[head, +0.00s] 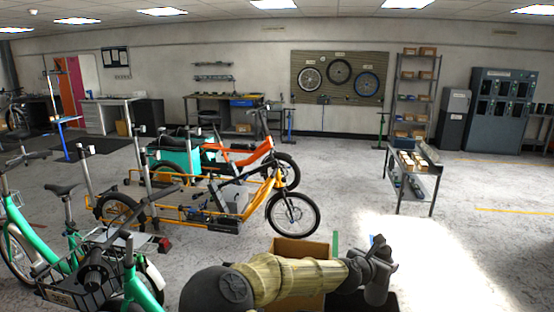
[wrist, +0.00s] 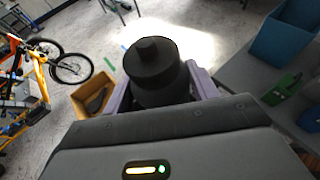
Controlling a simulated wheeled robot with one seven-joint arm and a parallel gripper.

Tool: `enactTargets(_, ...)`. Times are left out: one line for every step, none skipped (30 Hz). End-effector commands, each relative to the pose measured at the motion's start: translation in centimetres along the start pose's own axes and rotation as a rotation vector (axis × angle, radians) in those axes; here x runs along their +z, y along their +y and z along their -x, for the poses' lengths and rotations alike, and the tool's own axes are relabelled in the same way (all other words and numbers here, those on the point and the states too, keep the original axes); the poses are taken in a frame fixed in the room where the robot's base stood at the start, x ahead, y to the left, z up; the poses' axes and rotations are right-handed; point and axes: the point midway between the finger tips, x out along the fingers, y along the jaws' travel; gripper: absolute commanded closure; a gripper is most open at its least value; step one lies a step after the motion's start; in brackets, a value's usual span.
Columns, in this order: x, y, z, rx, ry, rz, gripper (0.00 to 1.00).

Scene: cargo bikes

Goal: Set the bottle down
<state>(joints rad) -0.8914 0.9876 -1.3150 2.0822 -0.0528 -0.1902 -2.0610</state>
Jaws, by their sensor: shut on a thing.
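A black bottle (wrist: 155,72) with a stepped neck and cap stands out between the two pale purple fingers of my gripper (wrist: 162,92) in the wrist view. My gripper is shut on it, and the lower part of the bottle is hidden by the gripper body. In the head view my gripper (head: 374,264) is at the bottom, right of centre. The bottle cannot be told clearly from the dark gripper there.
An open cardboard box (head: 302,247) stands behind my arm; it also shows at left in the wrist view (wrist: 72,104), with a dark object in it. A blue bin (wrist: 282,48) and a green item (wrist: 281,89) are on a grey surface at right.

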Motion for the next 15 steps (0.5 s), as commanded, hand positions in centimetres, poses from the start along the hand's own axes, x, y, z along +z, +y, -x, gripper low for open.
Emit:
enactTargets(0.0,-0.1,0.0,-0.001,0.0,-0.001,0.77)
enactTargets(0.0,-0.1,-0.1,-0.001,0.0,-0.001,0.77)
enactTargets(-0.4,-0.1,-0.1,0.006,0.0,0.005,0.77)
enactTargets(-0.7,-0.1,0.0,0.011,0.0,0.008,0.77)
enactTargets(-0.9,0.0,0.0,0.018,-0.001,0.011,0.77)
enactTargets(-1.2,0.0,0.0,0.026,-0.001,0.015,0.77)
enactTargets(-1.5,0.1,0.0,0.033,-0.001,0.017,0.77)
enactTargets(-1.7,0.1,0.1,0.039,-0.001,0.019,0.77)
enactTargets(-2.0,0.1,0.1,0.047,-0.001,0.022,0.77)
enactTargets(-2.3,0.1,0.1,0.053,-0.001,0.024,0.77)
enactTargets(-2.5,0.1,0.1,0.059,-0.001,0.026,0.77)
enactTargets(-2.8,0.1,0.1,0.067,-0.001,0.029,0.77)
enactTargets(-3.1,0.1,0.2,0.072,0.0,0.032,0.77)
enactTargets(-3.5,0.2,0.2,0.083,-0.002,0.038,0.77)
enactTargets(-4.0,0.2,0.2,0.095,-0.003,0.044,0.77)
